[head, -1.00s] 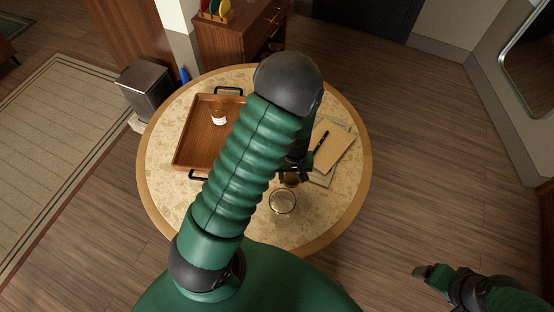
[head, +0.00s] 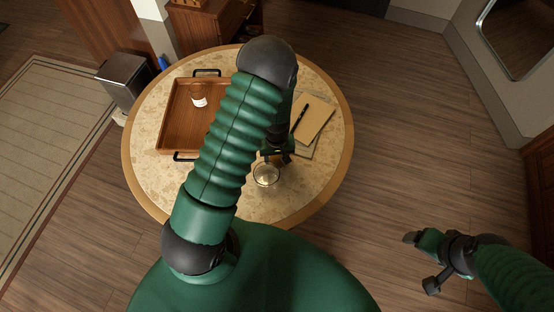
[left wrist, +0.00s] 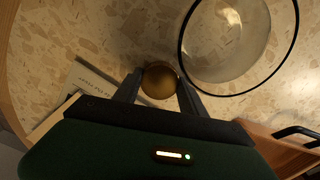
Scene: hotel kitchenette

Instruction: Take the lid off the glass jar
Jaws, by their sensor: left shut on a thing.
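The glass jar (head: 266,176) stands on the round table, on the side near me. In the left wrist view the clear jar (left wrist: 225,45) has a dark round rim and its mouth looks uncovered. My left gripper (head: 277,154) is just beyond the jar, partly hidden by my arm. In the left wrist view its fingers (left wrist: 160,88) are shut on a round brown-gold ball, which looks like the lid (left wrist: 160,80). The ball is beside the jar's rim; its height above the table is unclear. My right gripper (head: 421,262) is open and empty, away from the table.
The round table (head: 148,125) also holds a wooden tray (head: 172,118) with a small labelled jar (head: 198,95). A notebook (head: 316,118) with a black pen (head: 299,118) lies at the right. A bin (head: 123,78) stands left of the table. The floor at the right is clear.

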